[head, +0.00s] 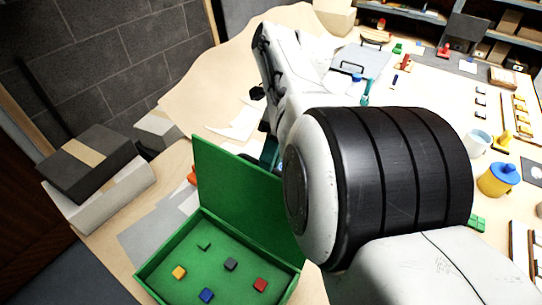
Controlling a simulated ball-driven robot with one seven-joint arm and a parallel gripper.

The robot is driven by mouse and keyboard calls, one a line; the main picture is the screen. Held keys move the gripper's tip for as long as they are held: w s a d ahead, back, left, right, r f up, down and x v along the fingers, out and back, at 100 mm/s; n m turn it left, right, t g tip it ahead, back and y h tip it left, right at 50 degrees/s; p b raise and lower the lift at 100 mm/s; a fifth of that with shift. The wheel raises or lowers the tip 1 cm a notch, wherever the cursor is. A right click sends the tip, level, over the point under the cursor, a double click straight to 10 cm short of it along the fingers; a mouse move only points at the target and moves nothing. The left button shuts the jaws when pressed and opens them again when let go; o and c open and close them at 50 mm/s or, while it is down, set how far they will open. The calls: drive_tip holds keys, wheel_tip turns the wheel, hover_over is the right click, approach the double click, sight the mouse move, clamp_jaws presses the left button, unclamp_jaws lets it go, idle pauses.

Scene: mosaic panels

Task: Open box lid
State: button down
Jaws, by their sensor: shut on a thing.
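A green box (160,262) stands at the lower middle of the head view. Its green lid (238,200) stands raised, roughly upright, along the box's far side. Inside lie several small blocks: yellow (179,272), blue (206,294), red (260,284), dark grey (230,264) and green (204,245). My gripper (270,154) is mostly hidden behind the lid and my own arm. Only a small teal and dark part shows at the lid's upper right edge, where it is shut on the lid. The fingertips and the lid's right end are hidden.
Dark and light boxes (98,196) are stacked at the left. Papers (238,124) lie behind the lid. My arm covers much of the middle.

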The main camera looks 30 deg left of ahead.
drive_tip(key=shift+d+f, duration=0.2)
drive_tip(key=shift+f, duration=0.3)
drive_tip(key=c, duration=1.4)
unclamp_jaws()
drive_tip(key=shift+w, duration=0.15)
drive_tip(key=shift+o, duration=1.4)
drive_tip(key=shift+r, duration=0.1)
drive_tip(key=shift+a+r, duration=0.1)
